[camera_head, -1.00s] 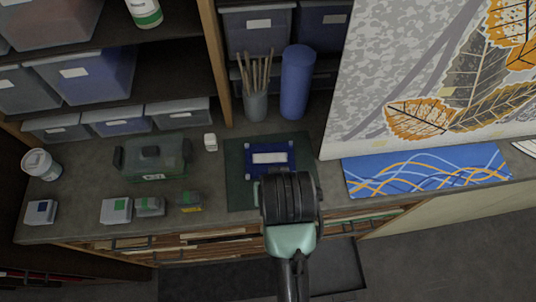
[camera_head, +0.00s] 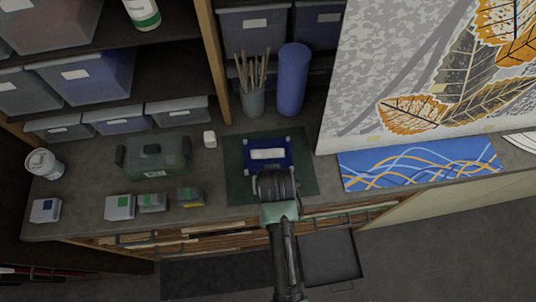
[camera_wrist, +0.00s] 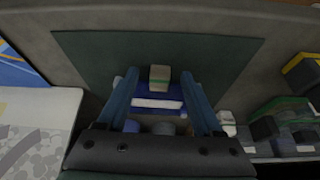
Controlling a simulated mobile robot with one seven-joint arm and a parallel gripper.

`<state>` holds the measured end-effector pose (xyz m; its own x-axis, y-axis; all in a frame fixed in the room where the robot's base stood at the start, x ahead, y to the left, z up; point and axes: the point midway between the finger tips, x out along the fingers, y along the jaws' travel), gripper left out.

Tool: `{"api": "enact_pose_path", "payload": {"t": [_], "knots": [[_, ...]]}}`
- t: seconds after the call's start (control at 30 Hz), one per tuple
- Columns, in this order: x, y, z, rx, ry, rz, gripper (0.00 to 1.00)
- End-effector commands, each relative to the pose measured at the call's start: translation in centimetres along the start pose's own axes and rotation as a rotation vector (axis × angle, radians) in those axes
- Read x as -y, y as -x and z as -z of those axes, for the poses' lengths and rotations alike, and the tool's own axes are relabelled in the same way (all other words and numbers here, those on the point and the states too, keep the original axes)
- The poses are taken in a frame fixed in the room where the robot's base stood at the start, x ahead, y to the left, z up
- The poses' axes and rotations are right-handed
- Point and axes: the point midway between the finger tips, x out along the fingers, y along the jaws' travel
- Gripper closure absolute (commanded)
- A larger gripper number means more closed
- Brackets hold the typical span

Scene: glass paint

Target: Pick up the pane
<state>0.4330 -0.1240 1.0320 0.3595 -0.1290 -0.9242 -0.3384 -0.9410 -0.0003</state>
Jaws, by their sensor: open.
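The pane appears to be the blue rectangle (camera_head: 284,160) with a white panel across its middle and small pale corner pieces. It lies on a dark green mat (camera_head: 240,187) on the bench. In the wrist view, the blue piece (camera_wrist: 150,92) with its white strip shows between my two blue-grey fingers. My gripper (camera_head: 274,178) is over the pane's front part, hiding that edge. In the wrist view, my gripper (camera_wrist: 161,76) is open, with a finger at either side. A small beige block (camera_wrist: 160,74) with a green band shows between the fingertips. I cannot tell whether anything touches.
A green-tinted case (camera_head: 153,160) and several small boxes, including one with a green top (camera_head: 120,207), stand left. A blue patterned sheet (camera_head: 420,163) lies right, below a leaf-painted panel (camera_head: 400,60). A brush cup (camera_head: 253,101) and blue cylinder (camera_head: 293,80) stand behind.

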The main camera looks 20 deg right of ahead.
Motion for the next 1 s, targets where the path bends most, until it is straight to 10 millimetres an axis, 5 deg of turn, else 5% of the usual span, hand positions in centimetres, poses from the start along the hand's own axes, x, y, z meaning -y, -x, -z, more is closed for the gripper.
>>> {"api": "enact_pose_path", "payload": {"t": [0.3,0.7,1.0], "knots": [[0.01,-0.41,0.01,-0.001,0.001,0.0,0.32],[0.01,-0.38,0.0,0.0,0.001,0.0,1.0],[0.01,-0.35,0.05,-0.002,0.001,0.0,1.0]]}}
